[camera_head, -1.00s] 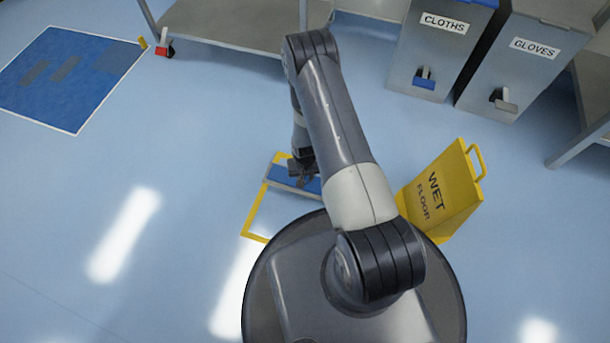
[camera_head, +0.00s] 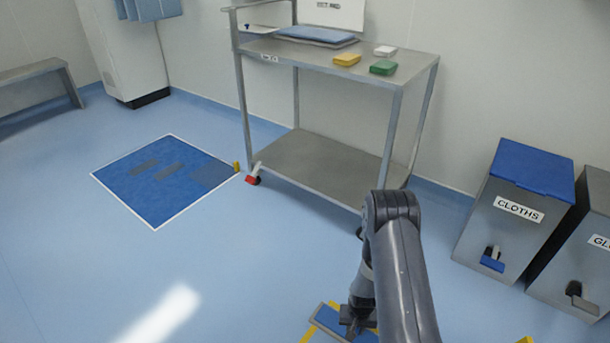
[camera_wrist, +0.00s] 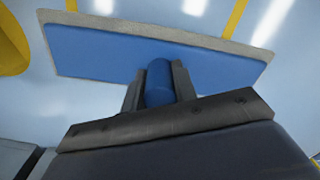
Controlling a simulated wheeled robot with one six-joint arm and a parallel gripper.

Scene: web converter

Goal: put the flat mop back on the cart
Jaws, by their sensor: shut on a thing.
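The flat mop (camera_head: 330,319) is a blue plate with a grey pad edge, low at the bottom of the head view, by yellow floor tape. My gripper (camera_head: 353,316) is shut on its blue upright socket. In the wrist view the mop plate (camera_wrist: 95,50) spreads across the picture, and both jaws of my gripper (camera_wrist: 158,85) flank the socket. I cannot tell whether the plate touches the floor. The grey metal cart (camera_head: 320,165) stands against the wall beyond my arm, with a top and a lower shelf. My arm hides part of the mop.
The cart top carries a blue pad (camera_head: 315,34), a yellow block (camera_head: 347,59), a green block (camera_head: 383,68) and a white block (camera_head: 385,50). Its lower shelf is bare. The cloths bin (camera_head: 510,225) stands right. A blue mat (camera_head: 165,180) lies left. Floor before the cart is clear.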

